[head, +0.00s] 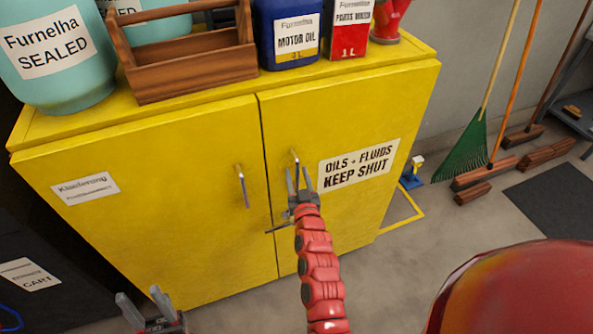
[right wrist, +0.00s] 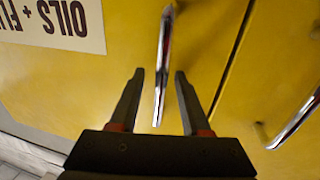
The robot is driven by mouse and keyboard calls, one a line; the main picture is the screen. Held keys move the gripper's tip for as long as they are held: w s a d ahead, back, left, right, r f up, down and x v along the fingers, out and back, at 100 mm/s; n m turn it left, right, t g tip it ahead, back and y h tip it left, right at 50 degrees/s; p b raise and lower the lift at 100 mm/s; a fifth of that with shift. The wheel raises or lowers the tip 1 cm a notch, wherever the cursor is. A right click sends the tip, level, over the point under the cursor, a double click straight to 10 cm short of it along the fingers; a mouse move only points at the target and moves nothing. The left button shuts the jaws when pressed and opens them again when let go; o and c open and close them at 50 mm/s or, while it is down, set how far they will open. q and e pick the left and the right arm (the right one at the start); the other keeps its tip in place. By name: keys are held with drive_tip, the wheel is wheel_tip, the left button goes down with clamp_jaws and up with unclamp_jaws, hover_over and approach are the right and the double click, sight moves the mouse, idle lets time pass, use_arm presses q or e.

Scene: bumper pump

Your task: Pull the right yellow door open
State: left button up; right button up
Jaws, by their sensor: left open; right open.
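The right yellow door (head: 345,220) is shut, level with the left yellow door (head: 150,210). It carries a label reading "OILS + FLUIDS KEEP SHUT" (head: 358,163). Its upright metal handle (head: 295,160) is partly hidden behind my right gripper (head: 300,180). In the right wrist view the handle (right wrist: 163,70) stands between the two open fingers (right wrist: 158,85), with its lower end between them. I cannot tell whether a finger touches it. My left gripper (head: 145,308) is open and empty at the bottom edge of the head view, low in front of the cabinet.
The left door's handle (head: 242,186) is close by on the left, also in the right wrist view (right wrist: 295,120). On the cabinet top stand a wooden carrier (head: 190,70), a blue motor oil can (head: 290,35) and a teal jar (head: 60,85).

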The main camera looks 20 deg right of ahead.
drive_tip(key=shift+s+r, duration=0.1)
drive_tip(key=shift+s, duration=0.1)
drive_tip(key=shift+c, duration=0.3)
clamp_jaws()
idle(0.8)
